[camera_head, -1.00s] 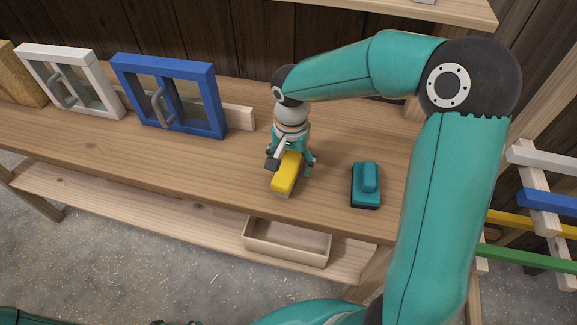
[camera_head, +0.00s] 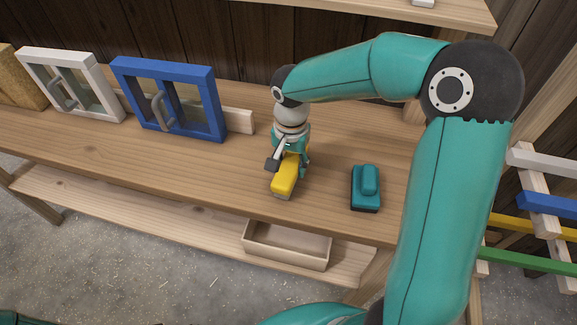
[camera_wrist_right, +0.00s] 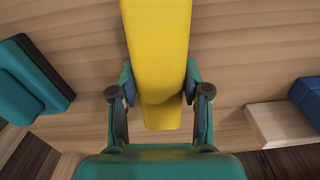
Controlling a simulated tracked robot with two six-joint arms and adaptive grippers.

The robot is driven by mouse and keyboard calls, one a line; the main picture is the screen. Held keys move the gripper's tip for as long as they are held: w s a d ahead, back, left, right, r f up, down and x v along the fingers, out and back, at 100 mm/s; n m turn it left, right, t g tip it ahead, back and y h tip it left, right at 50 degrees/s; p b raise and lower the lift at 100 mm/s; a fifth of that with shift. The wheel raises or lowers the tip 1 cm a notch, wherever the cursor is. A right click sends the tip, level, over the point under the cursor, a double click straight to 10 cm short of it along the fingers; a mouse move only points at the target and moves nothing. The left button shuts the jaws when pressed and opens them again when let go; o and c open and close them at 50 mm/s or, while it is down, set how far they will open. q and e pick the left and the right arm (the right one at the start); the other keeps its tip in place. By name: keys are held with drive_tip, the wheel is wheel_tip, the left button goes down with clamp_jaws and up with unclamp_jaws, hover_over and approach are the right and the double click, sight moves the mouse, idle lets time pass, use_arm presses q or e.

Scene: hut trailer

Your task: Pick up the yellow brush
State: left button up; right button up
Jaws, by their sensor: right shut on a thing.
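The yellow brush (camera_head: 284,181) is on the wooden workbench, in the middle of the head view. My right gripper (camera_head: 289,163) comes down over its far part from above, with the fingers on both sides. In the right wrist view the yellow body of the brush (camera_wrist_right: 158,60) runs up the picture between the two fingers of my right gripper (camera_wrist_right: 160,95), which are closed against its sides. The brush appears to rest on the bench top; its far end is hidden by the gripper. My left gripper cannot be made out.
A teal brush-like block (camera_head: 366,188) stands on the workbench (camera_head: 225,175) to the right of the yellow brush. A blue framed window (camera_head: 170,97) and a white framed one (camera_head: 70,84) stand to the left. An open wooden box (camera_head: 287,245) sits on the lower shelf.

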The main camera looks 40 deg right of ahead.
sight(290, 162)
wheel_tip(290, 162, up, 20)
drive_tip(key=shift+f+p, duration=0.25)
drive_tip(key=shift+p, duration=0.05)
drive_tip(key=o, duration=0.6)
drive_tip(key=shift+c, duration=0.2)
drive_tip(key=c, duration=0.3)
